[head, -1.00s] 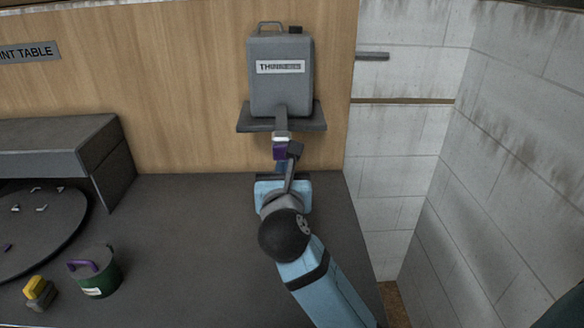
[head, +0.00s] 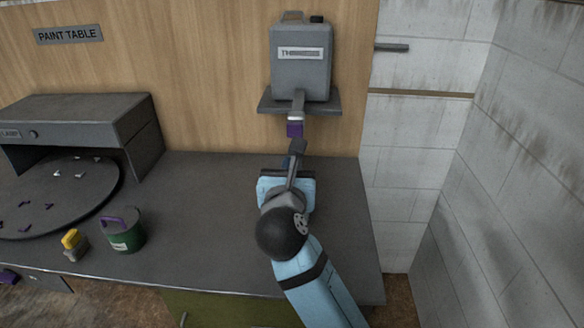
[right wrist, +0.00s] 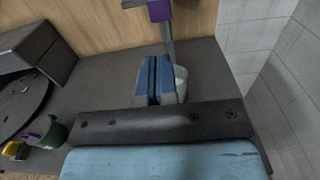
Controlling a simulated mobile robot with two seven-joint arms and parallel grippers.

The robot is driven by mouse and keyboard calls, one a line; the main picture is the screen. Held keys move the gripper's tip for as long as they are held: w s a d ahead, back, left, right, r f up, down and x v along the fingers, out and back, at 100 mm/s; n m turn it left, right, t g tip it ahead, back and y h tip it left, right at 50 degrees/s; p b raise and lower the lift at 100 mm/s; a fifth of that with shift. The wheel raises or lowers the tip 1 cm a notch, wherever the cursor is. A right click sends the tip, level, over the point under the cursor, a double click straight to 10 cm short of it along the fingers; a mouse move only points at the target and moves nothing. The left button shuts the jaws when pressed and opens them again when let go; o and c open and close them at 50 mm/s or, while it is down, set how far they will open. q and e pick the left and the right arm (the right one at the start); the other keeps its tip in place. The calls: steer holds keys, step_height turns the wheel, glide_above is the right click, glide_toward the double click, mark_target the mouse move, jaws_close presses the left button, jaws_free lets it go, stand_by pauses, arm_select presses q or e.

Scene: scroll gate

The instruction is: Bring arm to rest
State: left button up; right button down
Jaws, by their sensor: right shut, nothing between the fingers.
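My right arm comes in from the bottom of the head view. My right gripper (head: 288,162) is mostly hidden behind its own wrist, just below the purple-tipped tap (head: 295,128) of the grey thinner can. In the right wrist view its blue fingers (right wrist: 154,78) are together with nothing between them. The purple tap end (right wrist: 160,10) shows beyond them, apart from the fingers. My left gripper is not in view.
The thinner can (head: 300,62) stands on a wall shelf (head: 270,104). A green pot (head: 126,236) and a yellow-topped item (head: 73,244) stand left on the dark counter (head: 205,200), near a round turntable (head: 100,198). The counter's middle is clear. A tiled wall is at right.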

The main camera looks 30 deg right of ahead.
stand_by(0.3)
steer(key=s+a+f+n+t+y+p, duration=0.3)
steer(key=f+n+y, duration=0.45)
steer(key=n, duration=0.95)
steer(key=s+a+f+n+t+y+p, duration=0.2)
steer(key=s+a+f+n+y, duration=0.35)
steer(key=n, duration=1.15)
steer(key=s+d+f+n+g+p, duration=0.1)
steer(key=s+f+n+g, duration=0.3)
steer(key=f, duration=0.6)
steer(key=s+d+f+n+g, duration=0.2)
steer(key=s+f+n+g, duration=0.3)
steer(key=s+f+n, duration=0.2)
step_height(320, 180, down, 3)
steer(key=shift+s+d+f+p, duration=0.2)
steer(key=shift+s+p, duration=0.15)
steer(key=shift+s, duration=0.65)
steer(key=shift+r, duration=0.15)
